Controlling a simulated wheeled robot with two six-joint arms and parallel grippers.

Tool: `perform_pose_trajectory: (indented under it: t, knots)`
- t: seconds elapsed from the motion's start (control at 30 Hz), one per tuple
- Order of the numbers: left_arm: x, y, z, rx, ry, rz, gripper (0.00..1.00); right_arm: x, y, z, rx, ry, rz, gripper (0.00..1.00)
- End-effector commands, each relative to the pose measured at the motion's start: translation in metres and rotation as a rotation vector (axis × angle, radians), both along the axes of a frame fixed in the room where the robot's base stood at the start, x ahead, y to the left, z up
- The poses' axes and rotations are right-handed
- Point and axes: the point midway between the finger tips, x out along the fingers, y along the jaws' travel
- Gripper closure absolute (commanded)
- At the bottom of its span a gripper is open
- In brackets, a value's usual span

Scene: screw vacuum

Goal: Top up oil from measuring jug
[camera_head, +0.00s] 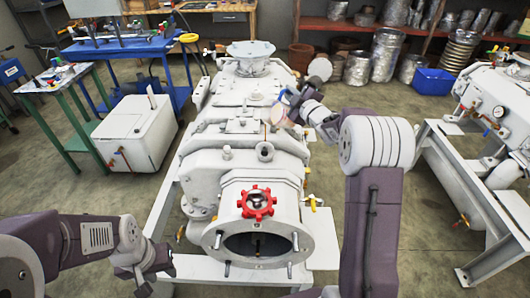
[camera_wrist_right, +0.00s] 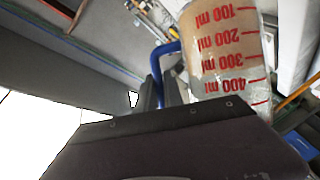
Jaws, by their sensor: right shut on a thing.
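The measuring jug (camera_wrist_right: 225,60) with red millilitre marks and a blue handle (camera_wrist_right: 158,65) shows in the right wrist view. It is also small in the head view (camera_head: 278,116), above the upper right part of the white vacuum pump (camera_head: 240,135). My right gripper (camera_head: 288,104) is shut on the jug's blue handle. The jug's exact tilt and oil level are unclear. A small round port with a dark opening (camera_head: 265,150) stands on the pump, nearer the camera than the jug. My left gripper (camera_head: 160,268) is at the lower left, apart from the pump; its jaw opening is unclear.
A red handwheel (camera_head: 257,203) sits above the pump's large front flange (camera_head: 215,240). A white box (camera_head: 135,130) and green table (camera_head: 60,78) stand left. A second machine (camera_head: 500,110) on a frame stands right. Shelves with metal parts line the back.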

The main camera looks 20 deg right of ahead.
Motion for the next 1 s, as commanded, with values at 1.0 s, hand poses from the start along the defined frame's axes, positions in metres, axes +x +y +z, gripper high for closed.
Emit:
perform_pose_trajectory:
  t: [1.0]
  knots:
    - [0.0000, 0.0000, -0.0077, 0.000, 0.000, 0.000, 0.64, -0.0009, 0.0018, 0.0014, -0.020, -0.017, 0.000, 1.00]
